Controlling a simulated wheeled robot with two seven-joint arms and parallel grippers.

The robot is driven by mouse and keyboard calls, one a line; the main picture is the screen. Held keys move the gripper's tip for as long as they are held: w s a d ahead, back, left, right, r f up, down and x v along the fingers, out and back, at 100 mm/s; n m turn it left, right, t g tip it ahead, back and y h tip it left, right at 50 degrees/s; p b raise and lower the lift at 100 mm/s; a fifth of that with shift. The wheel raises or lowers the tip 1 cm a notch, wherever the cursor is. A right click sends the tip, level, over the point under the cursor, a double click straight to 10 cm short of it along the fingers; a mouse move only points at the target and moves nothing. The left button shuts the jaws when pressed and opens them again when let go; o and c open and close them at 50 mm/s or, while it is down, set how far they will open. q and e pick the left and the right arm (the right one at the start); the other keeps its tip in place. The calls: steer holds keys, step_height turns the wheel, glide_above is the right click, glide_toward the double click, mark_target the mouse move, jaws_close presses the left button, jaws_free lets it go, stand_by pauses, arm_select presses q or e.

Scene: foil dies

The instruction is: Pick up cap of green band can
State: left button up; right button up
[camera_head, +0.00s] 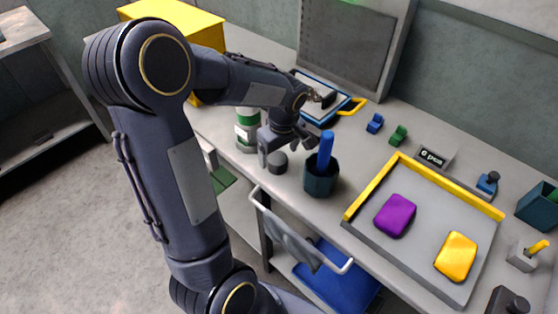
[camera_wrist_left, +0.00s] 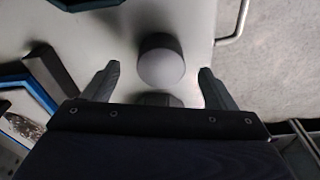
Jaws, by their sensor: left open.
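A can with a green band (camera_head: 247,126) stands on the bench, partly covered by my left arm. A small dark grey round piece, which looks like a cap (camera_head: 278,162), stands on the bench to the right of the can. My left gripper (camera_head: 287,149) is open and empty, just above and behind this piece. In the left wrist view the grey cap (camera_wrist_left: 161,66) shows between the two spread fingers, with gaps on both sides. I cannot tell its exact height below the fingertips. My right gripper is not in view.
A dark cup (camera_head: 321,182) with a blue handle stands close right of the gripper. A yellow-edged tray (camera_head: 415,255) holds a purple and a yellow piece. A blue-framed box (camera_head: 325,112) lies behind. The bench's front edge and a rail (camera_head: 300,237) are near the cap.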

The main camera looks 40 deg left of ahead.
mark_target(278, 158)
arm_select(q)
steer(key=shift+a+f, duration=0.15)
steer(key=shift+f, duration=0.65)
steer(key=shift+a+f, duration=0.1)
steer(key=shift+f, duration=0.65)
steer(key=shift+c, duration=0.5)
steer(key=c, duration=1)
